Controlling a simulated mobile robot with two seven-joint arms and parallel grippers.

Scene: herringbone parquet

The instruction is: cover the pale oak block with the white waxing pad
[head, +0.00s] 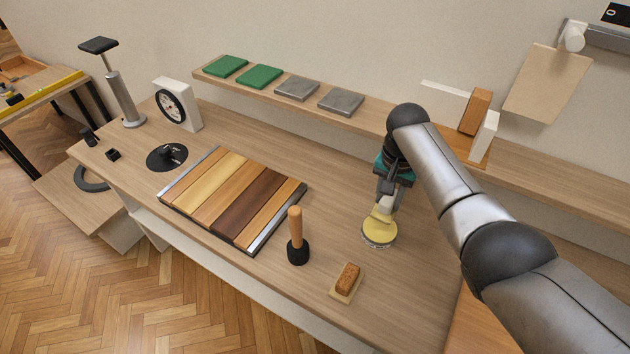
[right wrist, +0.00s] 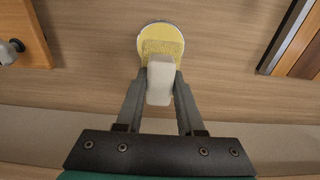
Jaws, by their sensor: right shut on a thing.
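My right gripper (head: 387,201) is shut on a white pad (right wrist: 160,82), its fingers on both sides of it. The pad's far end shows a yellow, rough-textured face. It is at a round tin of yellow wax (head: 379,232), which also shows in the right wrist view (right wrist: 160,28). I cannot tell whether pad and wax touch. Left of it, a framed panel (head: 290,209) of wooden strips in several tones lies flat; its palest strip (head: 208,180) may be the pale oak block. My left gripper is not in view.
A wooden-handled tool (head: 296,240) stands upright left of the tin, and a brown block (head: 348,276) sits on a pale sheet near the front edge. A shelf behind holds green pads (head: 258,77) and grey tiles (head: 340,101).

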